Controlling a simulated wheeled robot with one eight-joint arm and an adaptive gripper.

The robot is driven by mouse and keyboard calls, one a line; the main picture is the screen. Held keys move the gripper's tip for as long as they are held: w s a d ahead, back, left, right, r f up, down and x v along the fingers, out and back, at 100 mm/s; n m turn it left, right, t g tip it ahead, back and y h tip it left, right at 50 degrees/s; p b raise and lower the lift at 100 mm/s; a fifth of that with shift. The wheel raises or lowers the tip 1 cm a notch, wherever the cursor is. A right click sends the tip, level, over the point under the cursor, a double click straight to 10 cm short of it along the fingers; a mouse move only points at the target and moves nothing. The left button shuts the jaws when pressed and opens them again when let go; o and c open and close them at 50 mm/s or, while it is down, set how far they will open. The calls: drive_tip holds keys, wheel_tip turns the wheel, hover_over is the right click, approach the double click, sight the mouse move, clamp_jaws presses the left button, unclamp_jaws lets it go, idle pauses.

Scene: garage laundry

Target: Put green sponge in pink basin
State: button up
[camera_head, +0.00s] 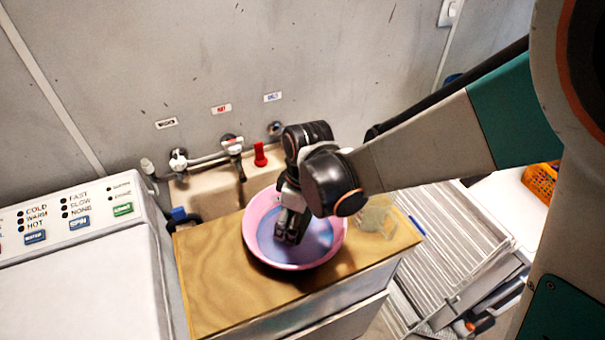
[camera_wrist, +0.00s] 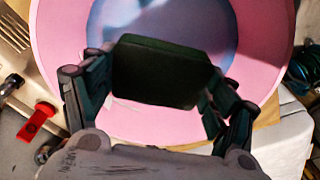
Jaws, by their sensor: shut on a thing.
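The pink basin (camera_head: 254,222) stands on the wooden top of a cabinet in the head view. Its inside bottom looks blue. It also fills much of the wrist view (camera_wrist: 60,50). My gripper (camera_head: 288,232) points down over the basin. In the wrist view my gripper (camera_wrist: 155,85) is shut on the green sponge (camera_wrist: 160,72), which looks dark green and block-shaped between the fingers. The sponge is over the basin's opening; its height above the bottom cannot be told. The sponge cannot be made out in the head view, where my gripper hides it.
A clear container (camera_head: 376,215) stands right of the basin on the wooden top (camera_head: 212,270). A washing machine (camera_head: 80,270) is at left. A sink with taps (camera_head: 232,147) and a red-capped item (camera_head: 260,155) is behind. A drying rack (camera_head: 450,245) is at right.

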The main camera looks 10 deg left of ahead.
drive_tip(key=shift+f+b, duration=1.6)
drive_tip(key=shift+f, duration=0.85)
drive_tip(key=shift+r, duration=0.1)
drive_tip(key=o, duration=1.1)
drive_tip(key=shift+r, duration=0.1)
drive_tip(key=r+p, duration=0.3)
drive_tip(key=r, duration=0.1)
drive_tip(key=d+r+p, duration=0.1)
drive_tip(key=r+p, duration=0.2)
drive_tip(key=r, duration=0.1)
drive_tip(key=r+p, duration=0.3)
drive_tip(key=r, duration=0.1)
drive_tip(key=shift+s+d, duration=0.25)
drive_tip(key=shift+s, duration=0.05)
drive_tip(key=shift+f, duration=0.1)
